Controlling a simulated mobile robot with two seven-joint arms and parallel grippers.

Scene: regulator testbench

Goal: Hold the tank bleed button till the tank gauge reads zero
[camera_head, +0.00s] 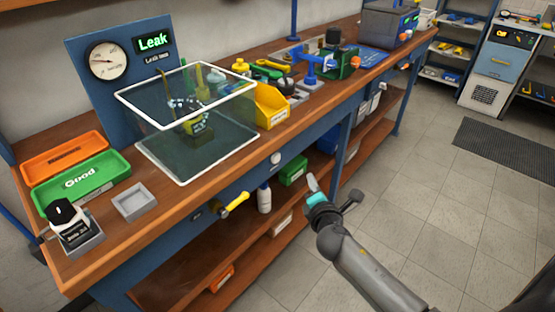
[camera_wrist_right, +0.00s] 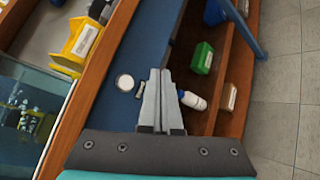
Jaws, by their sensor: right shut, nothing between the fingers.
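A white round button (camera_head: 276,159) sits on the blue front panel under the bench top, and it shows in the right wrist view (camera_wrist_right: 124,82) left of the fingertips. I see no label naming it as the bleed button. The tank gauge (camera_head: 107,61) is a round white dial on the blue back panel; its numbers are too small to read. The clear tank (camera_head: 155,125) with white edges holds water and a submerged part. My right gripper (camera_head: 312,183) is shut and empty, out in front of the bench, right of and below the button, apart from it. My left gripper is out of view.
A yellow-handled valve (camera_head: 234,204) sticks out of the front panel, left of the button. A yellow bin (camera_head: 271,106) stands beside the tank. A green box (camera_head: 293,171) and a white bottle (camera_head: 264,197) are on the lower shelf.

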